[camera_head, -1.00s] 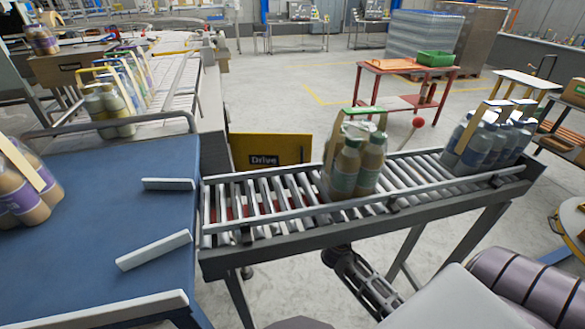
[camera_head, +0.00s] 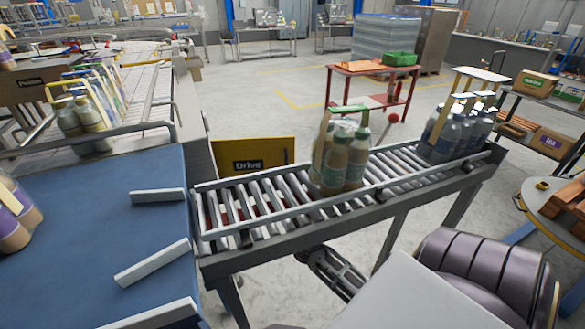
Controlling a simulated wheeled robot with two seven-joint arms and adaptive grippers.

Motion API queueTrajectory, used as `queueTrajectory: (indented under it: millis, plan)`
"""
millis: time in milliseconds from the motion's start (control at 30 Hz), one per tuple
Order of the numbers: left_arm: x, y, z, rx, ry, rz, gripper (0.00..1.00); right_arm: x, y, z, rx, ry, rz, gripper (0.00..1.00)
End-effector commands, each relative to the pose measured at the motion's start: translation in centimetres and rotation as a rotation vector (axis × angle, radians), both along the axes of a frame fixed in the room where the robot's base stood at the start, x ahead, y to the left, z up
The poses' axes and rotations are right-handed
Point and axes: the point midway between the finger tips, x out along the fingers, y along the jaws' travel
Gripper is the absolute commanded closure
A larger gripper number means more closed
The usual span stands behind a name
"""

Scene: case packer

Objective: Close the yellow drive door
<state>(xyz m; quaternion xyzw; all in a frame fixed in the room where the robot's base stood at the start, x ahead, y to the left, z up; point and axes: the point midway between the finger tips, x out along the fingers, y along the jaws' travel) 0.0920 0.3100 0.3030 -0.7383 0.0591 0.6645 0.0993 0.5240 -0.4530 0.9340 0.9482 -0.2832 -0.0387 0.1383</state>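The yellow drive door (camera_head: 270,153) with a dark "Drive" label stands behind the roller conveyor (camera_head: 405,196). It sticks out to the right from the grey machine side (camera_head: 199,140), so it stands open. The conveyor rail hides its lower part. A dark gripper (camera_head: 335,272), which looks like my right one, is low in front of the conveyor, on the near side and well apart from the door. My pale arm link partly covers it, and its finger opening is unclear. My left gripper is not in view.
Bottle packs (camera_head: 340,157) and (camera_head: 458,130) stand on the conveyor. A blue belt (camera_head: 100,220) with white guides lies at left. A red cart (camera_head: 370,70) stands behind. Open floor (camera_head: 270,100) lies beyond the door. A round table (camera_head: 545,195) is at right.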

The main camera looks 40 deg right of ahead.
Motion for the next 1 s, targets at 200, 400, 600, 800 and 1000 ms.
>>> queueTrajectory:
  millis: [200, 400, 600, 800, 1000]
  plan:
    - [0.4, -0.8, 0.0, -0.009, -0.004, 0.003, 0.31, -0.5, -0.7, -0.1, 0.147, -0.095, -0.037, 1.00]
    - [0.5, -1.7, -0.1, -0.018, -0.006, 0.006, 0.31, -0.5, -0.8, -0.1, 0.228, -0.149, -0.041, 1.00]
    - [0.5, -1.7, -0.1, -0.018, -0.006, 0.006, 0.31, -0.5, -0.8, -0.1, 0.243, -0.160, -0.040, 1.00]
    - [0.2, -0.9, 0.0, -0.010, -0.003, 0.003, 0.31, -0.5, -0.8, -0.1, 0.242, -0.160, -0.040, 1.00]
    - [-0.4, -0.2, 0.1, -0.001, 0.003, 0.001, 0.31, -0.2, -0.9, -0.1, 0.241, -0.159, -0.040, 1.00]
